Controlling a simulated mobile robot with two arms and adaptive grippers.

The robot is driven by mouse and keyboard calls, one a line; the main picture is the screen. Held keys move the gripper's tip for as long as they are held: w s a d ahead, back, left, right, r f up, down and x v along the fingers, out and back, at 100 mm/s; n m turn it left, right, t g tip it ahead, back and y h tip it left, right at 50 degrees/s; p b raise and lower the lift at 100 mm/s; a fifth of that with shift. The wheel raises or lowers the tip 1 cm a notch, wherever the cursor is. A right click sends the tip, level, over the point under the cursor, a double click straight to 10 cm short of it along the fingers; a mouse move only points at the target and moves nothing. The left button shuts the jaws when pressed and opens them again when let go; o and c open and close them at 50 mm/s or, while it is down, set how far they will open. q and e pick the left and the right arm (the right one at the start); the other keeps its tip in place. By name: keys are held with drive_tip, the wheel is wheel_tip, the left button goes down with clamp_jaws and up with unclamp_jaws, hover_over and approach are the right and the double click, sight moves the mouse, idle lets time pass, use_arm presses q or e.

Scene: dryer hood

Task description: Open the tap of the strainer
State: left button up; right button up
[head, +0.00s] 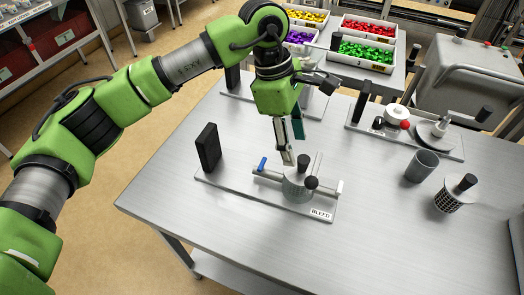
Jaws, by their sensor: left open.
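The strainer (296,182) is a silver body with black knobs, fixed on a flat metal plate (240,188) marked BLEED. A thin pipe runs through it from left to right. A small blue tap handle (262,163) sits on the pipe's left part and points up and away from the pipe. My left gripper (291,148) hangs from above, fingers down, just behind and above the strainer and right of the blue handle. It is open, with nothing seen between its fingers. Whether a fingertip touches the strainer I cannot tell. My right gripper is out of view.
A black upright block (207,148) stands on the plate's left end. To the right are a grey cup (422,166), a perforated basket with a black knob (449,195) and another fitted plate (446,150). Bins of coloured parts stand behind. The table's front is clear.

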sight(262, 163)
use_arm(q)
drive_tip(key=w+a+r+t+y, duration=0.1)
drive_tip(key=w+a+r+y, duration=0.2)
drive_tip(key=a, duration=0.4)
drive_tip(key=f+p, duration=0.1)
drive_tip(key=f, duration=0.3)
drive_tip(key=f+p, duration=0.2)
drive_tip(key=f, duration=0.3)
drive_tip(key=w+f+p, duration=0.1)
drive_tip(key=f, duration=0.3)
drive_tip(key=shift+d+f+p, duration=0.15)
drive_tip(key=shift+f+p, duration=0.15)
drive_tip(key=shift+p, duration=0.1)
drive_tip(key=shift+f, duration=0.65)
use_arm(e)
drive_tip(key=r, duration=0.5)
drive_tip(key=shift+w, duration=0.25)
use_arm(q)
drive_tip(key=c, duration=1.1)
